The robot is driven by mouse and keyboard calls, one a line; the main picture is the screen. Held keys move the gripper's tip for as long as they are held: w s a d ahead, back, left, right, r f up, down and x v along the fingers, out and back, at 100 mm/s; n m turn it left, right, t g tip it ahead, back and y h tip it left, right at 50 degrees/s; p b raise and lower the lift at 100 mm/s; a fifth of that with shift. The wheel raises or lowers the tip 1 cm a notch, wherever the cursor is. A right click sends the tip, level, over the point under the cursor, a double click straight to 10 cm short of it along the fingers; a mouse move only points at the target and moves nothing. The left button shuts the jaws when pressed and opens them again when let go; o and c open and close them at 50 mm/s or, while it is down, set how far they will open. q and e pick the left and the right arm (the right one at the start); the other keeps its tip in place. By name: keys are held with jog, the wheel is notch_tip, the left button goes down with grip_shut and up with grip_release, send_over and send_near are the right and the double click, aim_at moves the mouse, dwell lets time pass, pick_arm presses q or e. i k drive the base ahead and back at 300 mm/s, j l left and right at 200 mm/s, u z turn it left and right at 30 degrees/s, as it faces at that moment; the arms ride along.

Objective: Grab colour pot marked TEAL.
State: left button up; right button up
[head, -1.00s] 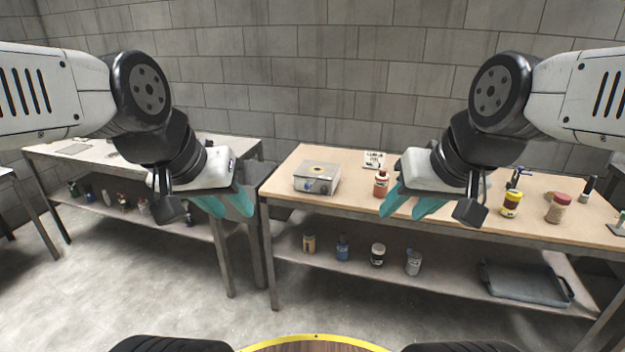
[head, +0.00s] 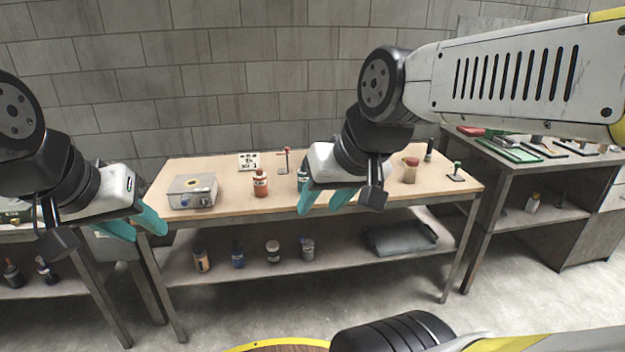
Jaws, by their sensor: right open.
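No label reading TEAL is legible from here. A small teal-looking container (head: 302,177) stands on the wooden table, partly hidden behind my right gripper. My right gripper (head: 326,209) is open, fingers pointing down, in front of the table's front edge, with nothing between its fingers. My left gripper (head: 142,234) is open and empty at the left, in front of the table's left end. An orange-red bottle (head: 260,184) stands left of the teal-looking container.
A metal box (head: 192,191) sits on the table's left end. A jar with a reddish lid (head: 410,170) stands right of my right gripper. A grey tray (head: 400,238) lies on the lower shelf. Another bench (head: 500,163) stands at the right. Open floor lies in front.

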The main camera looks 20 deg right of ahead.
aim_at(302, 180)
jog(key=z, duration=0.5)
jog(key=i+j+u, duration=0.15)
jog(key=i, duration=0.4)
jog(key=i+j+u, duration=0.1)
jog(key=i, duration=0.5)
jog(key=j, duration=0.05)
